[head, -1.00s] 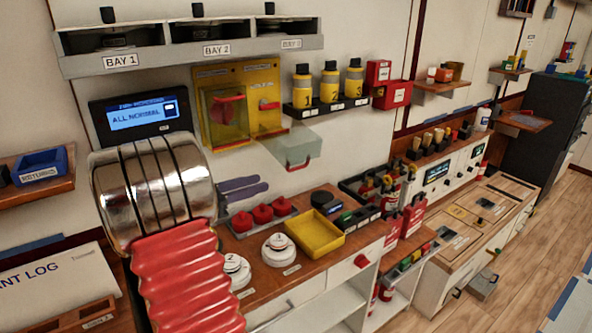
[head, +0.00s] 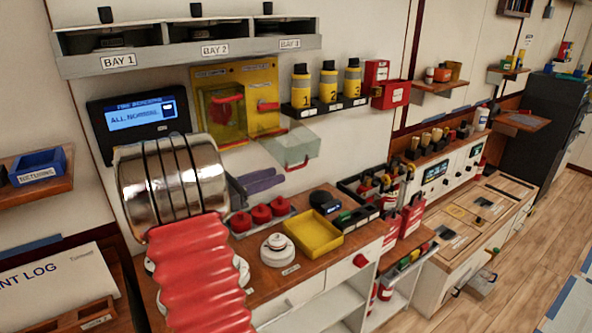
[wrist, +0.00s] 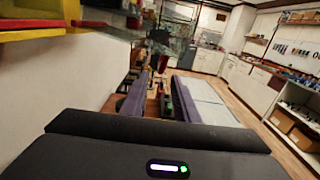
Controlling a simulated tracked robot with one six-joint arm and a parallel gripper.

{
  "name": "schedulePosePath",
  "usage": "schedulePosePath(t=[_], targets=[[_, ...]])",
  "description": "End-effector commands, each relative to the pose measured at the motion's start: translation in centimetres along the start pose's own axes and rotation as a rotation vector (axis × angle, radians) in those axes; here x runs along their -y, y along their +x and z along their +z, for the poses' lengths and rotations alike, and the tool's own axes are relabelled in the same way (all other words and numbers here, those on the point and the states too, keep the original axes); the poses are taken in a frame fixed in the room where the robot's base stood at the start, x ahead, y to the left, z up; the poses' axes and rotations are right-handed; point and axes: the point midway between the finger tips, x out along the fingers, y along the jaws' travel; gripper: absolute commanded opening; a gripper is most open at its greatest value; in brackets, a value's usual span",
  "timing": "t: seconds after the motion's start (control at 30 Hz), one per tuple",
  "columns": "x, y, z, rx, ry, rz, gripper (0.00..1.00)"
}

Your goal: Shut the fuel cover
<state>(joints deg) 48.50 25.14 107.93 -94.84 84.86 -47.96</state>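A yellow wall panel (head: 238,82) carries two red handles, and its labels are too small to read. Its left handle sits behind a yellow-tinted see-through cover (head: 226,120), which looks shut. The right red lever (head: 268,105) is exposed. Below it, a clear cover (head: 287,148) with a red handle along its front edge juts out from the wall, swung down open. I cannot read which one is labelled fuel. My gripper (head: 272,180) is below and left of the clear cover, apart from it. Its purple-grey fingers show a gap in the wrist view (wrist: 160,98) and hold nothing.
Yellow bottles (head: 328,82) on a black rack and red boxes (head: 390,90) are on the wall right of the panel. Below my gripper, the counter holds red knobs (head: 261,214), a yellow tray (head: 314,233) and a white round detector (head: 278,249).

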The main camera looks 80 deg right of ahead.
Motion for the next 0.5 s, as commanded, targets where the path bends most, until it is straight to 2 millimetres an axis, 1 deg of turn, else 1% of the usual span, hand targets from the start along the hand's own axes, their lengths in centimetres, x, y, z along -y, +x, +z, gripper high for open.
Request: schedulePosePath(t=[0.03,0.1,0.5], targets=[[0.1,0.9,0.0,0.0,0.0,-0.003,0.28],[0.1,2.0,0.0,0.0,0.0,-0.003,0.28],[0.0,7.8,0.0,-0.001,0.0,-0.001,0.28]])
